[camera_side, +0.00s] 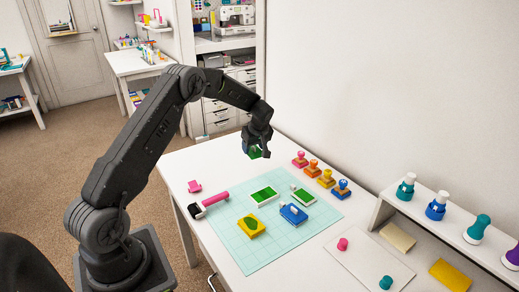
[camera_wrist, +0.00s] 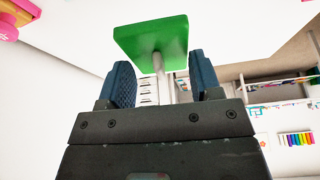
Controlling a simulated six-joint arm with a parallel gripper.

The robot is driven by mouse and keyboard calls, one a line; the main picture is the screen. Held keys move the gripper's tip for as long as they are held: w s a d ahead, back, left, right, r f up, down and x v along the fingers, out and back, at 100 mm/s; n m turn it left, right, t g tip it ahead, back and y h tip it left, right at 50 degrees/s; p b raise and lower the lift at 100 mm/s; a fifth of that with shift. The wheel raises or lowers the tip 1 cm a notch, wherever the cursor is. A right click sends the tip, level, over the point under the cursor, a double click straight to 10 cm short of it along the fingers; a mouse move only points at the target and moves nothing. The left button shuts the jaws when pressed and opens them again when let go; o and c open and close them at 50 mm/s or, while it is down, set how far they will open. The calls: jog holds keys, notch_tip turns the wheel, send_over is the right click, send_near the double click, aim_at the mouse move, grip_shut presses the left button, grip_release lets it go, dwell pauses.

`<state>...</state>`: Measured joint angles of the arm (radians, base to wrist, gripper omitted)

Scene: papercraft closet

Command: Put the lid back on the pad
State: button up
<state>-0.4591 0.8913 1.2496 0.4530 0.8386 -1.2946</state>
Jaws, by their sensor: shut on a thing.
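My gripper (camera_side: 259,143) is raised above the far edge of the table, shut on a green square lid. In the wrist view the lid (camera_wrist: 152,40) shows as a flat slab on a pale stem. The stem stands between the two blue fingers of my gripper (camera_wrist: 163,86). In the side view the lid (camera_side: 255,153) is mostly hidden by the fingers. An open green pad in a white case (camera_side: 264,196) lies on the teal mat, below my gripper. A second green and white piece (camera_side: 303,195) lies to its right; I cannot tell exactly what it is.
Several stamps (camera_side: 325,178) stand along the back right. A white shelf (camera_side: 450,228) with stamps borders the right side.

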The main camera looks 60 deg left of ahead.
jog(key=w+d+f+m+t+h, duration=0.25)
jog(key=d+m, duration=0.35)
jog(key=m, duration=0.4)
jog(key=m+g+h, duration=0.2)
jog(key=m+h, duration=0.5)
jog(key=m, duration=1.6)
send_near(306, 197)
jog(key=shift+w+d+y, duration=0.15)
jog(key=shift+d, duration=0.4)
jog(key=shift+w+d+y, duration=0.1)
jog(key=shift+w+d, duration=0.05)
jog(key=shift+d, duration=0.4)
jog(key=shift+w+d+m+g, duration=0.1)
jog(key=shift+d+m+g, duration=0.25)
jog(key=shift+m, duration=0.35)
jog(key=shift+f, duration=2.45)
jog(key=shift+f, duration=0.45)
